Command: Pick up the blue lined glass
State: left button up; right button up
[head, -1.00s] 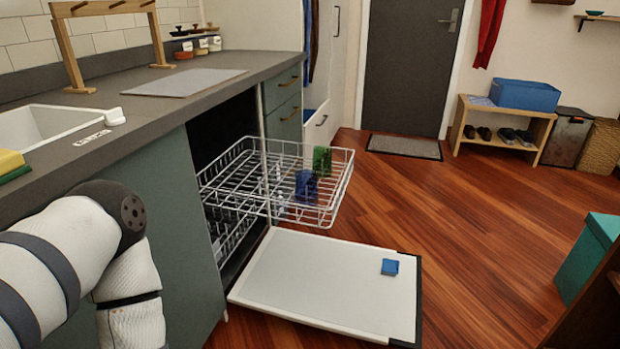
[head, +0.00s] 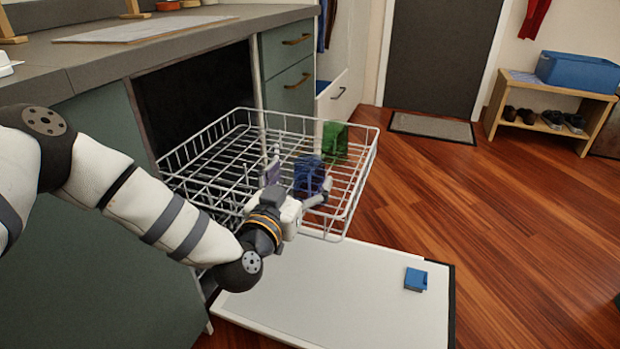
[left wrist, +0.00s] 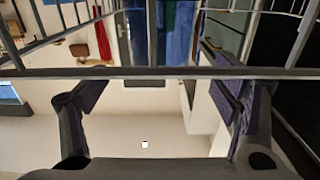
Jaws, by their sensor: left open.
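The blue lined glass (head: 309,171) stands in the pulled-out upper dishwasher rack (head: 226,208), left of a green glass (head: 335,141). My left gripper (head: 297,181) is at the rack, on the near side of the blue glass. Its fingers are spread, one to the left of the glass and one by its lower right. In the left wrist view the open fingers (left wrist: 163,82) frame a blue striped shape, likely the blue glass (left wrist: 175,35), with rack wires crossing in front. The exact gap to the glass is hard to tell. My right gripper is not in view.
The open dishwasher door (head: 330,288) lies below the rack with a small blue block (head: 415,279) on it. The counter (head: 150,55) runs along the left. A shoe bench (head: 547,95) stands at the back right. The wooden floor on the right is clear.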

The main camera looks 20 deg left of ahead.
aim_at(303, 170)
pick_arm(q)
jog(key=w+b, duration=0.1)
jog(key=w, duration=0.3)
jog(key=shift+r, duration=0.15)
jog(key=c, duration=1.4)
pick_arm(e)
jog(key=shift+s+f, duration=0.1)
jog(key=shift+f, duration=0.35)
